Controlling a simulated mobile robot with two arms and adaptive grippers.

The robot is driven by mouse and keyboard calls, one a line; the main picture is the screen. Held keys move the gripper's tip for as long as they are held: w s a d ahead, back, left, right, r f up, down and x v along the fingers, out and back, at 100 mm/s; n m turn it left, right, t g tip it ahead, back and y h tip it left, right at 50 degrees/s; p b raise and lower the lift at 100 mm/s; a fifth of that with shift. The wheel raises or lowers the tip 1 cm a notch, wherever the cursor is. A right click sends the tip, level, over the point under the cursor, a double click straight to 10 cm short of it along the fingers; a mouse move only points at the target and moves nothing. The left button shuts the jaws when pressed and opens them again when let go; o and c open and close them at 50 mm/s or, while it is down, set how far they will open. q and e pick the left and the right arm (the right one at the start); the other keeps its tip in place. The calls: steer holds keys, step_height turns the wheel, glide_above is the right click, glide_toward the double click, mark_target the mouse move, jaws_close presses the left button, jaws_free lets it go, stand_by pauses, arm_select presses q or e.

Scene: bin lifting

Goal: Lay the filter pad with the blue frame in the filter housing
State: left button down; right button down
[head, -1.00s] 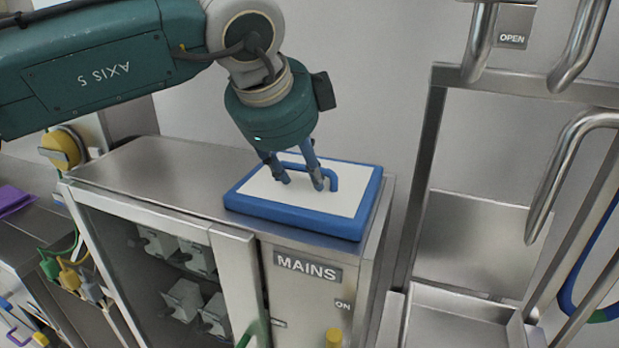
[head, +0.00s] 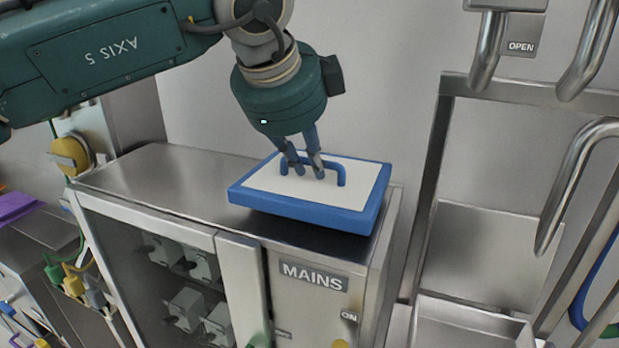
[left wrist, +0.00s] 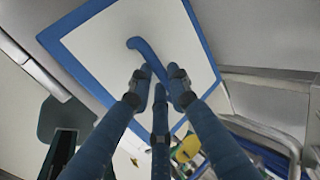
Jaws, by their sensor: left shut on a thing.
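The filter pad is a white square with a blue frame (head: 296,212) and a blue handle on top. It is just above the steel cabinet top, slightly tilted, with a dark shadow under its front edge. My left gripper (head: 304,172) is shut on the handle from above. In the left wrist view the fingers (left wrist: 160,88) close around the handle, with the pad's white face (left wrist: 105,45) behind them. I cannot identify the filter housing for certain. My right gripper is not in view.
The steel cabinet (head: 150,185) has a MAINS label (head: 314,277) and bare top space left of the pad. On the right stand a steel frame (head: 432,190), a tray-like ledge (head: 470,320) and curved pipes or handles by an OPEN sign (head: 521,48).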

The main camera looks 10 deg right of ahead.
mark_target(309, 183)
arm_select(q)
step_height(309, 183, up, 8)
steer(key=shift+r, duration=0.2)
stand_by(0.4)
